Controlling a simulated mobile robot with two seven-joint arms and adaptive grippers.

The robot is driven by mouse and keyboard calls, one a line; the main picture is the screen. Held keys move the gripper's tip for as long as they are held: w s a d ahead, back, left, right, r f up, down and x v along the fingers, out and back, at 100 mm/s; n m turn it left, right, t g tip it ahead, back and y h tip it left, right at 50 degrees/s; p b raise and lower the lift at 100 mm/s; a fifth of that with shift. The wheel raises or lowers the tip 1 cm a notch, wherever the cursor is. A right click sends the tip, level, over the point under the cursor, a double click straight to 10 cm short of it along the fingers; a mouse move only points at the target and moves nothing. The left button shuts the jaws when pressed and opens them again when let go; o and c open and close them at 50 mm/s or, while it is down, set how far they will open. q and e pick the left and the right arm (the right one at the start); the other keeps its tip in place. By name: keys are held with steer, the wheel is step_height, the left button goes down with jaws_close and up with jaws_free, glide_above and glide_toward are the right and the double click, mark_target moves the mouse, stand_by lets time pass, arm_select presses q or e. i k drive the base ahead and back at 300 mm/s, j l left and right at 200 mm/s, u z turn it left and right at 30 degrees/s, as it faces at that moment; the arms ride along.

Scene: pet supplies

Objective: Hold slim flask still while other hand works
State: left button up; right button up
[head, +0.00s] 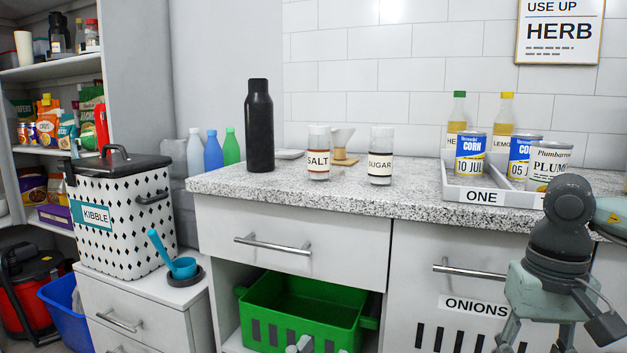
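The slim flask (259,125) is a tall matte black bottle with a black cap. It stands upright near the left end of the speckled countertop (350,187). No gripper touches it. My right gripper (553,340) is at the lower right, in front of the cabinet and well away from the flask. Its fingertips are cut off by the bottom edge, so its opening does not show. A small grey piece at the bottom centre, in front of the green crate, may be part of my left gripper; its fingers cannot be made out.
A salt jar (318,154) and a sugar jar (381,156) stand right of the flask. A tray (487,194) labelled ONE holds cans. Coloured bottles (213,149) stand behind at left. A kibble bin (125,221) is left, and a green crate (300,317) sits below the counter.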

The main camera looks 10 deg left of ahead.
mark_target(259, 104)
steer(key=j+u, duration=0.15)
steer(key=j, duration=0.3)
steer(key=i+j+u, duration=0.15)
steer(key=j, duration=0.25)
steer(key=i+j+u, duration=0.15)
steer(key=j, duration=0.3)
steer(key=j+u, duration=0.15)
steer(key=j, duration=0.25)
steer(key=i+j+u, duration=0.15)
steer(key=j, duration=0.25)
steer(key=i, duration=0.05)
